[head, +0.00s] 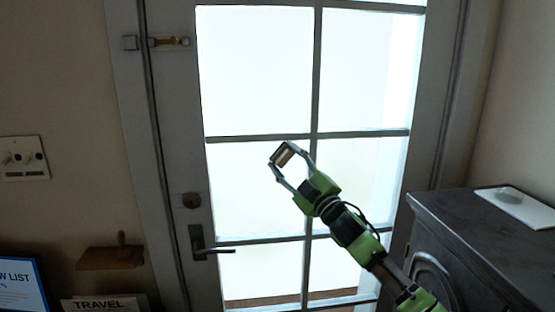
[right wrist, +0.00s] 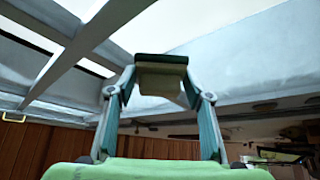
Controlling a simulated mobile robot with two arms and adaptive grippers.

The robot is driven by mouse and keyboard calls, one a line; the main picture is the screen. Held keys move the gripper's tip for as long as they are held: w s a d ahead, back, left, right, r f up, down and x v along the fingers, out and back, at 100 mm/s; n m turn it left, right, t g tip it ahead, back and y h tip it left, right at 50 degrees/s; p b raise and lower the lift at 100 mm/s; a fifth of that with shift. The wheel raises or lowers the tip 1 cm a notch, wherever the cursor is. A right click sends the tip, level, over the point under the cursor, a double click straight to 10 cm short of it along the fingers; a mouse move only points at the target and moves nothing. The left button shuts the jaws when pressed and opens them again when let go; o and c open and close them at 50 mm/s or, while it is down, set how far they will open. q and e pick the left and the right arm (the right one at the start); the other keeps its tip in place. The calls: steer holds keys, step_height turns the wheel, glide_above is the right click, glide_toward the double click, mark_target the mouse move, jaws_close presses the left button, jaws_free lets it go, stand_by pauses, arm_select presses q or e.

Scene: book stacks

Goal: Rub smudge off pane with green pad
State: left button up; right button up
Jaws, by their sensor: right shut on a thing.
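My right gripper (head: 286,160) is raised in front of the glass door and is shut on a small block-shaped pad (head: 284,153). The pad looks tan with a dark side in the head view. In the right wrist view the pad (right wrist: 160,77) looks dull olive with a dark green top, between the two fingertips. Behind it in the head view is a bright pane (head: 255,185) in the middle row, left column. I cannot tell whether the pad touches the glass. No smudge can be made out on the bright panes. My left gripper is not in view.
The door has a lever handle (head: 205,245) and a slide bolt (head: 168,42). A dark cabinet (head: 455,225) with a white tray (head: 517,206) stands at the right. A small wooden shelf (head: 111,257) and a TRAVEL sign (head: 100,304) are at the lower left.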

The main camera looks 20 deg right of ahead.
steer(key=shift+d, duration=0.2)
steer(key=shift+s+a+f, duration=0.15)
steer(key=shift+s+a, duration=0.05)
steer(key=shift+s, duration=0.8)
steer(key=s, duration=0.2)
steer(key=s+p, duration=0.1)
steer(key=shift+s+a, duration=0.4)
steer(key=shift+s+a, duration=0.35)
steer(key=shift+s, duration=0.3)
steer(key=shift+s+a, duration=0.3)
steer(key=shift+s, duration=0.3)
steer(key=shift+d, duration=0.15)
